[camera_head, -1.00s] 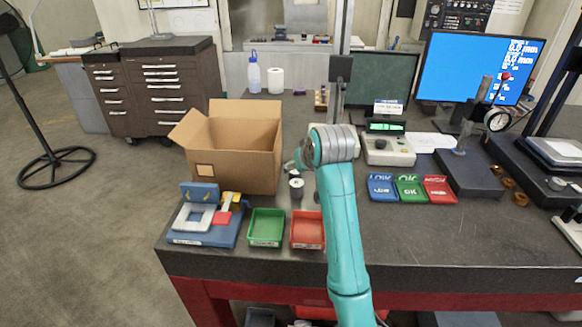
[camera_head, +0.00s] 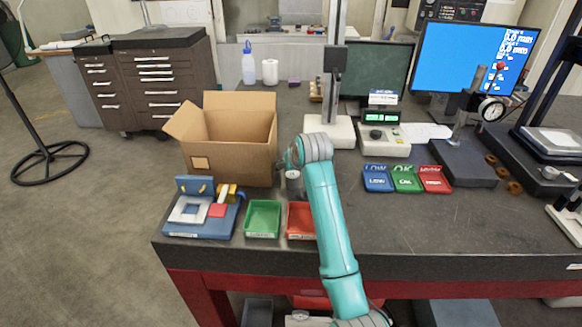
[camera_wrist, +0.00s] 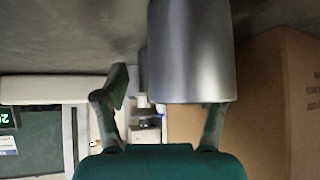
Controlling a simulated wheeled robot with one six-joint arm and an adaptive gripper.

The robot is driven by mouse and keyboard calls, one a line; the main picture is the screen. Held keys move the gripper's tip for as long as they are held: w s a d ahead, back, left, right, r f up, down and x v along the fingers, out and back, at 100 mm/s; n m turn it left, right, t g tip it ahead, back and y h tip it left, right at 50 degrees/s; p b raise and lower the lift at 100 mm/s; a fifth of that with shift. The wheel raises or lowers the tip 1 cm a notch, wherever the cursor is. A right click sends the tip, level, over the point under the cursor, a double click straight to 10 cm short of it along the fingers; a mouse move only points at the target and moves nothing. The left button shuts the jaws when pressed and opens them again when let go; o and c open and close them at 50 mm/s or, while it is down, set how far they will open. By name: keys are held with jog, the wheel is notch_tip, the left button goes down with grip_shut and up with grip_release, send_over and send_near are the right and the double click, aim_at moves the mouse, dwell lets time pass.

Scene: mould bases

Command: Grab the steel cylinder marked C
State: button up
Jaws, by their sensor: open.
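A steel cylinder (camera_wrist: 192,50) looms large and close in the wrist view, right of centre. I cannot read a letter on it. A small grey cylinder (camera_head: 293,181) stands on the bench in the head view, between the cardboard box and the red tray, beside my arm. My gripper (camera_wrist: 165,98) is open, with its left finger clear of the steel cylinder and its right fingertip hidden behind the cylinder's edge. In the head view my gripper (camera_head: 286,160) is mostly hidden by my wrist. A narrow grey shape just left of the large cylinder is unclear.
An open cardboard box (camera_head: 232,140) stands close left of my gripper. A green tray (camera_head: 262,219), a red tray (camera_head: 301,221) and a blue fixture (camera_head: 204,213) line the bench front. A gauge stand (camera_head: 333,128) is behind my arm. Bench front right is clear.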

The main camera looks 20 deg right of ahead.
jog(key=shift+w, duration=0.1)
grip_shut()
jog(key=shift+r, duration=0.1)
